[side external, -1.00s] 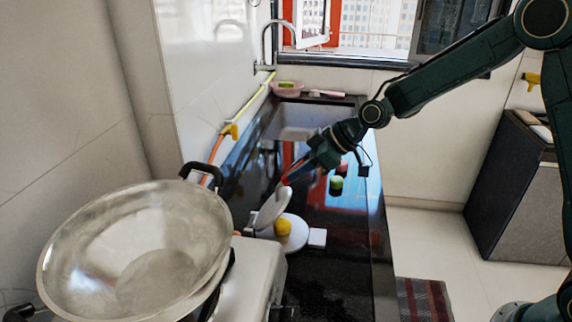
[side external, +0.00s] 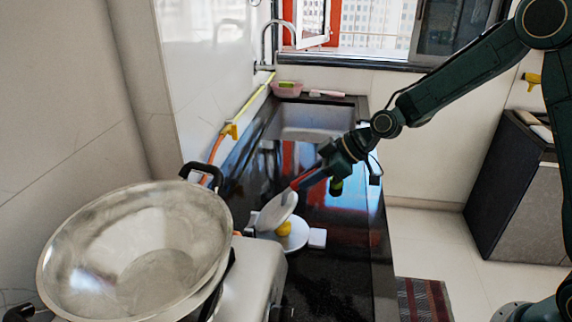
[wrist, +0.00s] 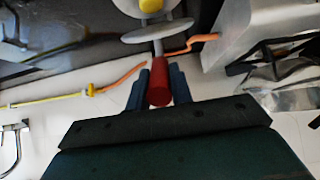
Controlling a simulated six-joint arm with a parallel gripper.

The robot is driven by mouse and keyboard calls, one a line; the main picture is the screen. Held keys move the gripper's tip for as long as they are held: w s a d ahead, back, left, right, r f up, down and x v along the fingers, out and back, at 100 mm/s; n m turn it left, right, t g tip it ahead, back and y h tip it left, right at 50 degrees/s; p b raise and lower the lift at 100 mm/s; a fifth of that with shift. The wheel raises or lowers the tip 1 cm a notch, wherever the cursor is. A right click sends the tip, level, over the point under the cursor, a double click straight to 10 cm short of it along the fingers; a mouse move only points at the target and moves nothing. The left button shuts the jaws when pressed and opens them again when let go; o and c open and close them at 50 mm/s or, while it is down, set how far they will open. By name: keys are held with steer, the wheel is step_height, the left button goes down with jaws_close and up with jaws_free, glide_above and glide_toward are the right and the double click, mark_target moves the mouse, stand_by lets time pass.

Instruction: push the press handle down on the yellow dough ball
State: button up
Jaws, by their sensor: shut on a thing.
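The press is white, with a round base plate (side external: 297,241) on the dark counter and a hinged upper disc (side external: 275,209) tilted above it. The yellow dough ball (side external: 284,229) sits on the base plate, partly covered by the tilted disc in the side view. In the wrist view the dough ball (wrist: 151,5) shows at the top edge, beyond the disc (wrist: 157,31). My gripper (wrist: 158,88) is shut on the red press handle (wrist: 159,80), with a finger on each side. In the side view my gripper (side external: 303,182) reaches in from the upper right.
A large metal wok (side external: 135,250) stands on the stove at the left. A sink (side external: 312,122) and a pink basket (side external: 286,89) lie behind. A yellow-orange hose (side external: 240,118) runs along the wall. Dark counter is clear in front of the press.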

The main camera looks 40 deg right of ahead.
steer(key=shift+d+f, duration=0.1)
steer(key=shift+f, duration=0.05)
steer(key=shift+s+d+f, duration=0.3)
steer(key=shift+s+f, duration=0.05)
steer(key=shift+f, duration=0.05)
steer(key=o, duration=0.9)
steer(key=shift+r, duration=0.1)
steer(key=v, duration=0.8)
stand_by(0.8)
stand_by(0.3)
